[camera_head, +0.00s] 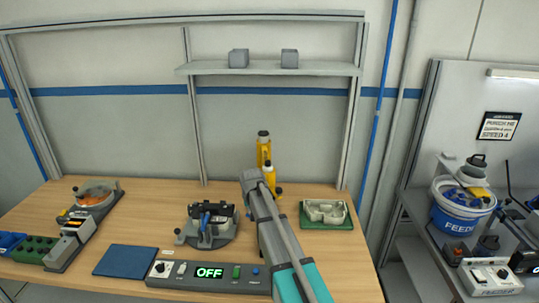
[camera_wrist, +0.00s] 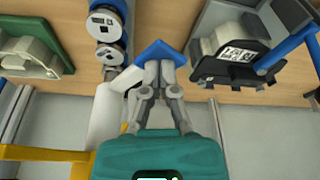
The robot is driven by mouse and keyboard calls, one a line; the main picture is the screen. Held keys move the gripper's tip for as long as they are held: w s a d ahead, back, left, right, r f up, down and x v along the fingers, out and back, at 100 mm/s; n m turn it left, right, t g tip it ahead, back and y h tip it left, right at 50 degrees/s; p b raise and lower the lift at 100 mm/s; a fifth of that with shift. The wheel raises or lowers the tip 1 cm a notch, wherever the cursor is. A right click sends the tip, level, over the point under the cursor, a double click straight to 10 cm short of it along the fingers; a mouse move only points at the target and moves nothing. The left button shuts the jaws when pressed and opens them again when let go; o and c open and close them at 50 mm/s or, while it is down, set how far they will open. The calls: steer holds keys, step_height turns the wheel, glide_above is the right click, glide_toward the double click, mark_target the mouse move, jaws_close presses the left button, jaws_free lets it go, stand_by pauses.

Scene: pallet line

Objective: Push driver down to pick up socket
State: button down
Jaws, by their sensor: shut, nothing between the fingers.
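A yellow driver-like tool (camera_head: 264,152) with a dark top stands upright behind the end of my arm in the head view. A smaller yellow part shows at its foot. My gripper (camera_wrist: 158,66) is shut and empty in the wrist view, with its fingertips together. A blue angular piece (camera_wrist: 156,49) shows right by the fingertips; I cannot tell whether they touch. A yellow bar (camera_wrist: 45,153) and a pale column show left of my gripper in the wrist view. My arm hides the gripper in the head view. I cannot make out a socket.
A grey fixture (camera_head: 207,236) with a blue-handled part stands left of my arm. A green tray (camera_head: 328,226) with a pale moulded part is at right. A control box (camera_head: 210,283) reading OFF and a blue mat (camera_head: 125,261) are in front. A shelf (camera_head: 270,69) hangs above.

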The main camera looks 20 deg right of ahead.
steer(key=shift+s, duration=0.15)
steer(key=shift+r+p, duration=1.75)
steer(key=shift+p, duration=0.1)
steer(key=shift+w+r+p, duration=0.2)
steer(key=shift+r+p, duration=2.55)
steer(key=shift+p, duration=0.05)
steer(key=s+f+g+b, duration=0.1)
steer(key=s+f+b, duration=0.3)
steer(key=s, duration=1)
steer(key=s+f+n+g+b, duration=0.1)
steer(key=s+f+b, duration=0.4)
steer(key=s, duration=0.9)
steer(key=shift+s+d+f+g, duration=0.2)
steer(key=shift+s+d+g, duration=0.1)
steer(key=shift+s+g, duration=0.15)
